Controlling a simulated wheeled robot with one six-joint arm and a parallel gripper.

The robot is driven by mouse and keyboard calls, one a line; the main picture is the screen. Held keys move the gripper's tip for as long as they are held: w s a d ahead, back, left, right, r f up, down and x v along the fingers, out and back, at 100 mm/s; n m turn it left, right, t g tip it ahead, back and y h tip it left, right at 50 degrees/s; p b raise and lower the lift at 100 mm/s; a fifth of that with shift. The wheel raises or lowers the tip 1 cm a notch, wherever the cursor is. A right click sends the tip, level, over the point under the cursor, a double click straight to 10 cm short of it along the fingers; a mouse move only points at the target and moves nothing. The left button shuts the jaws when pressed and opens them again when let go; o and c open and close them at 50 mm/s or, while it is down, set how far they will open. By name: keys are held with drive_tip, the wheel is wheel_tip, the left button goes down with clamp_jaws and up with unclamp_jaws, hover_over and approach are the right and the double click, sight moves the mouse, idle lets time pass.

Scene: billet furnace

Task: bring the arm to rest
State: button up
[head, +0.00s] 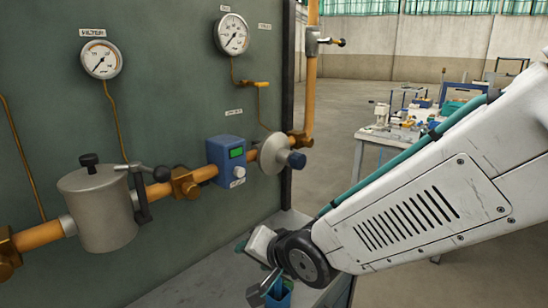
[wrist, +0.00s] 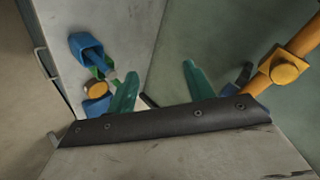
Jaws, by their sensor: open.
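My arm comes in from the right in the head view, its white link angled down to the left over the bench. My gripper (wrist: 160,70) is at its end, low in front of the panel and above the grey bench top (head: 180,290). In the wrist view its two green fingers stand well apart with nothing between them. In the head view the arm's dark wrist joint hides part of the gripper.
The green panel (head: 60,130) carries gauges, an orange pipe (head: 45,235), a grey filter housing (head: 98,210) and a blue meter (head: 226,160). Blue containers (wrist: 85,47) and a yellow round piece (wrist: 97,88) sit on the bench near the fingers. A cluttered table (head: 385,138) stands behind.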

drive_tip(key=s+d+n+g+h, duration=0.2)
drive_tip(key=s+d+h, duration=0.15)
drive_tip(key=d, duration=0.55)
drive_tip(key=s+d+n+g+h, duration=0.2)
drive_tip(key=s+d+g, duration=0.15)
drive_tip(key=d, duration=0.55)
drive_tip(key=s+d+r+m+h, duration=0.1)
drive_tip(key=s+d+r, duration=0.6)
drive_tip(key=s+d, duration=0.5)
drive_tip(key=shift+s+d+r+g, duration=0.2)
drive_tip(key=shift+d+r+g, duration=0.25)
drive_tip(key=shift+d, duration=0.1)
